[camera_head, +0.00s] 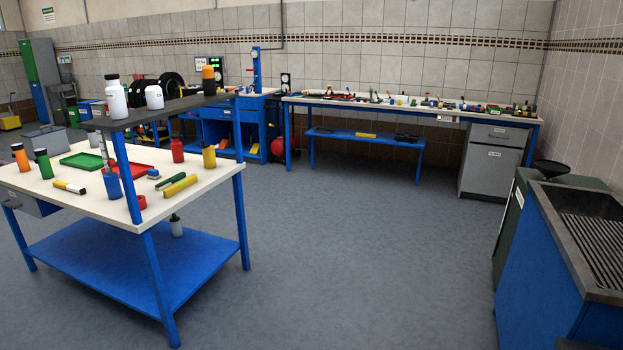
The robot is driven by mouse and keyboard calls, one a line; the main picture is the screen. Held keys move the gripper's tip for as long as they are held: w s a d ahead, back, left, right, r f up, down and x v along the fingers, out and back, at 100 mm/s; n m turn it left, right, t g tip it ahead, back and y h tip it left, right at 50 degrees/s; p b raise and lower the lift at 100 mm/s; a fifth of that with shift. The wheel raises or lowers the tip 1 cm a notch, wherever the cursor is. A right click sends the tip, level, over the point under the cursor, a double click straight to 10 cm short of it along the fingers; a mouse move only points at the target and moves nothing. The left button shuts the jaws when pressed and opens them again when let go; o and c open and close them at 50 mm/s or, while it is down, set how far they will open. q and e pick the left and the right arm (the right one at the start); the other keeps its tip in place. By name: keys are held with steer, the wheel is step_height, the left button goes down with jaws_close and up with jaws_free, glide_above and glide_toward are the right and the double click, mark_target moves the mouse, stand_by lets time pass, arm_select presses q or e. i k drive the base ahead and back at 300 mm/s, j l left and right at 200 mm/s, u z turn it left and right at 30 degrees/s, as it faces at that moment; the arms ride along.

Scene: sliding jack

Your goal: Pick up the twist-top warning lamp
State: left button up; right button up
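I cannot tell for certain which object is the twist-top warning lamp. A small black object with an orange top (208,80) stands upright on the dark raised shelf of the left workbench. A yellow cylinder with an orange top (209,157) stands on the white benchtop below. An orange container with a dark top (20,157) and a green one with a dark top (43,163) stand at the bench's left. Neither of my grippers is in view.
The left workbench (75,205) also holds a green tray (82,161), a red tray (132,171) and white bottles on its shelf (172,107). A long bench (400,107) lines the back wall. A blue unit (545,265) stands at right. The middle floor (370,250) is clear.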

mark_target(209, 84)
steer(key=i, duration=1.5)
steer(key=i+u, duration=0.2)
steer(key=i, duration=0.3)
steer(key=i+l+u, duration=0.2)
steer(key=i, duration=0.3)
steer(key=i+l+u, duration=0.2)
steer(key=i, duration=0.3)
steer(key=i+l+u, duration=0.7)
steer(key=i+j, duration=0.05)
